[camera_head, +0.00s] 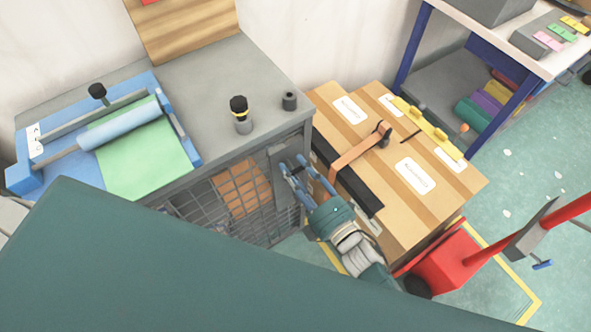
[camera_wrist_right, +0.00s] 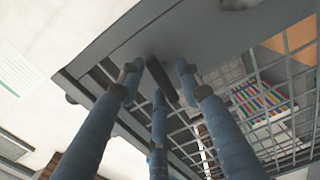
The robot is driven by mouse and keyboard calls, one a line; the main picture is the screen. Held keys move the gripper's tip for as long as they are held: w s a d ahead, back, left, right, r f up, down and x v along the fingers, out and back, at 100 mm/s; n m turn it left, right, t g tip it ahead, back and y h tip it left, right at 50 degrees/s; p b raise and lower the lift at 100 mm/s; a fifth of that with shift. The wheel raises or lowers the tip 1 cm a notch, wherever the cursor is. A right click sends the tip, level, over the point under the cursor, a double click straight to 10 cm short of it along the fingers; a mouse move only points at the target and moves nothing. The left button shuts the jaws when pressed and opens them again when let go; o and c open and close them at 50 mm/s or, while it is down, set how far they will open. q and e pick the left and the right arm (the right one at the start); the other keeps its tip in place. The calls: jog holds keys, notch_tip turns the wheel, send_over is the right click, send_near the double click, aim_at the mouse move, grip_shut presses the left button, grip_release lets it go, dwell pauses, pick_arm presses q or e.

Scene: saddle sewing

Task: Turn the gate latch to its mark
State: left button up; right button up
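The gate (camera_head: 222,205) is a dark wire mesh door in the front of the grey workbench. In the right wrist view its mesh (camera_wrist_right: 255,100) fills the right side. A dark elongated piece (camera_wrist_right: 160,82), which looks like the latch handle, stands out near the gate's edge, between my fingertips. My right gripper (camera_head: 295,170) is at the bench's front right corner, its blue fingers pointing at the gate edge. In the right wrist view my right gripper (camera_wrist_right: 159,75) has its fingers spread around the dark piece; contact is unclear. I cannot make out the mark. My left gripper is out of view.
Close right of my right gripper stand cardboard boxes (camera_head: 418,215) with a strap (camera_head: 355,155). A red object (camera_head: 448,262) is on the floor nearby. The bench top (camera_head: 200,85) holds a blue roller press (camera_head: 60,165) and a black-capped bottle (camera_head: 241,115).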

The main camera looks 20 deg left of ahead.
grip_shut()
jog(key=shift+m, duration=0.4)
jog(key=m, duration=0.2)
jog(key=shift+d+m+p, duration=0.1)
jog(key=shift+m+p, duration=0.2)
jog(key=shift+m, duration=0.1)
jog(key=m, duration=0.4)
jog(key=shift+w+m+p, duration=0.15)
jog(key=shift+m+p, duration=0.15)
jog(key=m, duration=0.4)
jog(key=shift+d+f, duration=0.1)
jog(key=shift+f, duration=0.05)
jog(key=shift+f+m, duration=0.1)
jog(key=shift+m, duration=1.8)
